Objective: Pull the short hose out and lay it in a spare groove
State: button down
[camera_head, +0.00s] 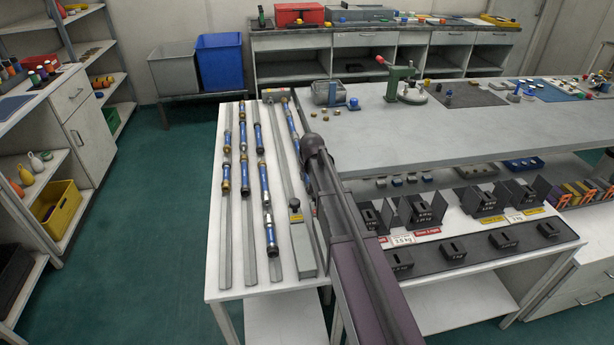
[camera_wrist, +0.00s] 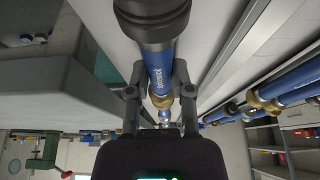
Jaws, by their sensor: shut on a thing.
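In the wrist view my gripper (camera_wrist: 159,88) has its two fingers on either side of a blue hose piece (camera_wrist: 160,64) and is shut on it, close to its brass fitting (camera_wrist: 161,100). A thick dark fitting (camera_wrist: 153,20) is at the hose's near end. In the head view my arm hides the gripper; a blue hose (camera_head: 292,122) shows just beyond it. I cannot tell whether the held hose touches its groove. More blue hoses (camera_head: 265,185) lie end to end in grey grooved rails on the white table (camera_head: 212,270). One rail (camera_head: 281,155) has a long bare stretch.
A grey block with a small knob (camera_head: 303,250) stands at the near end of the bare rail. Black weights (camera_head: 426,215) stand on the lower shelf.

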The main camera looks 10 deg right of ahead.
jog(key=shift+s+f, duration=0.1)
jog(key=shift+s, duration=0.2)
jog(key=shift+s, duration=0.35)
jog(key=shift+s+f, duration=0.15)
jog(key=shift+s, duration=0.9)
jog(key=shift+w+r+p, duration=0.3)
jog(key=shift+r+p, duration=0.2)
jog(key=shift+p, duration=0.35)
jog(key=v, duration=0.1)
jog(key=p+v, duration=0.2)
jog(key=shift+w+r, duration=0.2)
jog(key=shift+r, duration=0.1)
jog(key=shift+w+r+p, duration=0.15)
jog(key=shift+w+p, duration=0.25)
jog(key=shift+w, duration=0.05)
jog(key=shift+r+p, duration=0.8)
jog(key=shift+r, duration=0.05)
jog(key=shift+w, duration=0.1)
